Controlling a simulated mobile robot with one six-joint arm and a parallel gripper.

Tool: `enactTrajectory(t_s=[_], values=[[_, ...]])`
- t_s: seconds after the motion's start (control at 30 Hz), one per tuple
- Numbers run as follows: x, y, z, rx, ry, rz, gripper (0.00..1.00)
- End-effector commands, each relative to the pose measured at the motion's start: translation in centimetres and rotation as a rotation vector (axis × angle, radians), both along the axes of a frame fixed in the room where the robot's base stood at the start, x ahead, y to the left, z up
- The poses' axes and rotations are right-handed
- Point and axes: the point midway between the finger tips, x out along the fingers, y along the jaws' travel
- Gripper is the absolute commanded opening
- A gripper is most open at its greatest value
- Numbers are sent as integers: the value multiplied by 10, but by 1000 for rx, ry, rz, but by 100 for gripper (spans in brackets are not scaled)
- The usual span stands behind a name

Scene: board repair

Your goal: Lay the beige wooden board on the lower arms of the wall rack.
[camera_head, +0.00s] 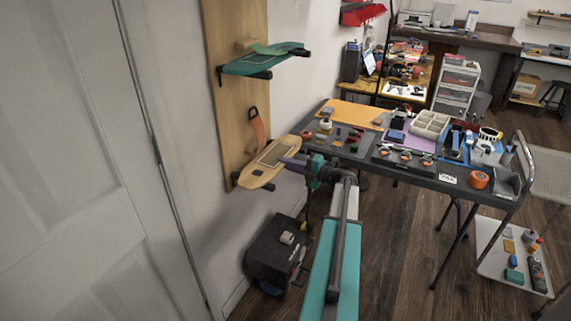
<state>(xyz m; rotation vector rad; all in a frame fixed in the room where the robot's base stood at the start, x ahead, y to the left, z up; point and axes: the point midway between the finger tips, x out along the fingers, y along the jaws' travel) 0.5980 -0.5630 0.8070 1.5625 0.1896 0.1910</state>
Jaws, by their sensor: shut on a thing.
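The beige wooden board (258,174) has a dark rectangular patch on top and looks roughly level. It is at the height of the lower arms (236,177) of the wall rack (229,105), a tall wooden panel. My gripper (290,163) is shut on the near right end of the beige board. The fingertips are small and partly hidden. A teal board (262,60) lies on the upper arms of the rack.
An orange strap (257,128) hangs on the rack just above the beige board. A cluttered worktable (440,184) stands to the right of my arm. A black box (278,246) is on the floor below the rack. A white door (75,160) fills the left.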

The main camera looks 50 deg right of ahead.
Motion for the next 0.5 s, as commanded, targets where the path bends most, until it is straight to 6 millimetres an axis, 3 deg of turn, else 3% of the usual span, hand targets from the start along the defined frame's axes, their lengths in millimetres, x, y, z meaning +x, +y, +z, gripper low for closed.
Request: enactTrajectory(t_s=[0.3,0.33,0.4,0.43,0.5], values=[[0,0,0,0,-2,0,0],[0,0,0,0,-2,0,14],[0,0,0,0,-1,0,26],[0,0,0,0,-1,0,31],[0,0,0,0,-1,1,31]])
